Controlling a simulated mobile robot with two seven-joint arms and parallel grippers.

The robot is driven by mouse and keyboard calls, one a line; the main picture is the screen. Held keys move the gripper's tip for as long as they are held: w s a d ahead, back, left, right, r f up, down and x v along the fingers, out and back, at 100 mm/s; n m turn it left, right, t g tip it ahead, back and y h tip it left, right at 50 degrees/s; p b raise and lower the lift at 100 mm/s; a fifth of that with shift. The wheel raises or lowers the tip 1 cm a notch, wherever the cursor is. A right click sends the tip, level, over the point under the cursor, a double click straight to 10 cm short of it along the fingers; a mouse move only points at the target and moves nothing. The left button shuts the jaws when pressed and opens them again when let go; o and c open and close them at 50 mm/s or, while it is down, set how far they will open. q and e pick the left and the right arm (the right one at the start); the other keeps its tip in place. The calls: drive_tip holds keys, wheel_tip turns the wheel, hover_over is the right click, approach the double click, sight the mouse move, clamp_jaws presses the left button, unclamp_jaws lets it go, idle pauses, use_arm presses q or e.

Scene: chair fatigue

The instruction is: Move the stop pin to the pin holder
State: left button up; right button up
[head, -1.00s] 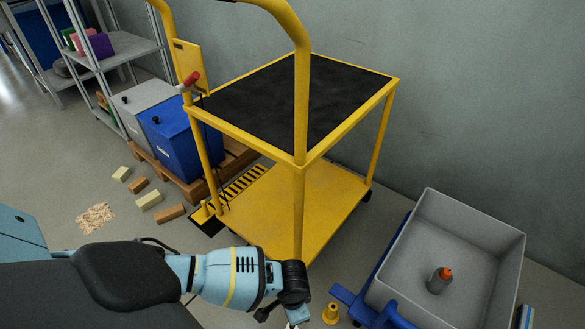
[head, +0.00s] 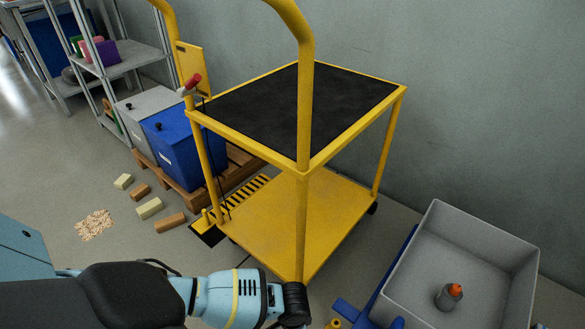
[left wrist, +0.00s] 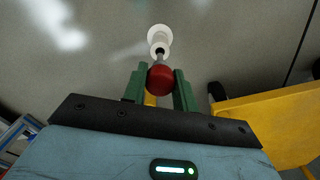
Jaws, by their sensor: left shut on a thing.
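My left gripper (left wrist: 158,78) shows in the left wrist view with its two green fingers closed on a red rounded knob (left wrist: 160,80). A short dark shaft and a white flanged piece (left wrist: 159,40) show just beyond the knob; I take this to be the stop pin. In the head view my left arm comes in from the left, and its fingers are below the bottom edge. A yellow piece (head: 333,323), perhaps the pin holder, is cut off at the bottom edge, right of my wrist. My right gripper is in neither view.
A yellow cart (head: 300,215) with a black top stands ahead, a red-tipped handle (head: 191,84) on its left post. A grey bin (head: 425,245) holding an orange-capped object (head: 449,296) is at right. Several blocks (head: 150,208) lie on the floor at left.

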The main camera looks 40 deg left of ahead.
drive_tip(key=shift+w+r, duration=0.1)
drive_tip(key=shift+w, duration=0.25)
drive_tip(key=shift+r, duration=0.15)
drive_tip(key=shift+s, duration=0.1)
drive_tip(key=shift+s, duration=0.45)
use_arm(q)
drive_tip(key=shift+p, duration=0.4)
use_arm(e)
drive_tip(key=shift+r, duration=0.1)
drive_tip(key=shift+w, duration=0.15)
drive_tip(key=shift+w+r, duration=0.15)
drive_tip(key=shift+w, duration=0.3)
